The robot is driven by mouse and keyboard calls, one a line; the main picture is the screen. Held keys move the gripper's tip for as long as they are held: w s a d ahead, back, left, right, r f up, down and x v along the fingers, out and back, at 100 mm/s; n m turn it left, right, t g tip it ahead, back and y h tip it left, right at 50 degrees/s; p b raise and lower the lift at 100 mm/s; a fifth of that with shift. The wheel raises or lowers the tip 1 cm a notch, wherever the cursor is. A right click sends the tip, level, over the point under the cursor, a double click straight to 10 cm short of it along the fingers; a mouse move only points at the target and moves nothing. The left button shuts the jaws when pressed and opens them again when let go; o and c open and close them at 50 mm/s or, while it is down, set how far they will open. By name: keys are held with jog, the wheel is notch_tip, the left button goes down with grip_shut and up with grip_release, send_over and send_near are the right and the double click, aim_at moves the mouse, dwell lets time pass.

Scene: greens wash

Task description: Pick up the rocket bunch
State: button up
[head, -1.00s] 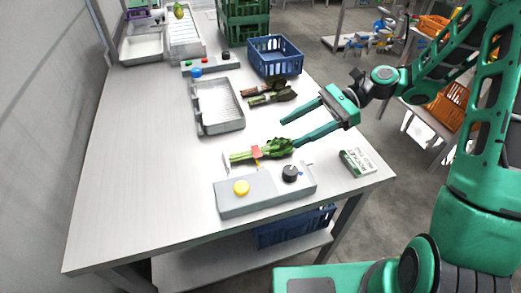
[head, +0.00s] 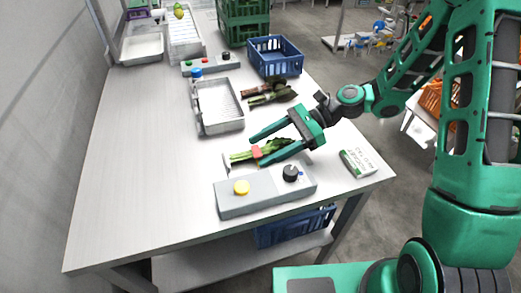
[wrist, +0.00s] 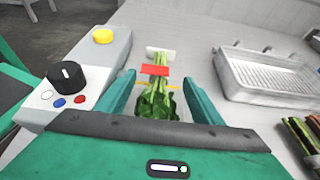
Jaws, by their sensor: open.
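The rocket bunch (head: 243,156), green stems with a red band, lies on the table behind the grey control box. My gripper (head: 256,150) is open, with its two green fingers on either side of the bunch. In the wrist view the bunch (wrist: 156,95) lies between the fingers (wrist: 160,92), its leaves toward the palm and its red band near the fingertip line. I cannot tell whether a finger touches it. In the head view the near finger and the palm hide part of the leaves.
A grey control box (head: 264,196) with a yellow button and black knob stands close in front. A grey tray (head: 220,107) stands behind, with darker bunches (head: 270,94) and a blue crate (head: 275,57) further back. A labelled carton (head: 357,163) lies at right. The left of the table is clear.

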jog(key=shift+c, duration=0.5)
jog(key=c, duration=1)
jog(key=shift+o, duration=0.2)
jog(key=shift+r, duration=0.1)
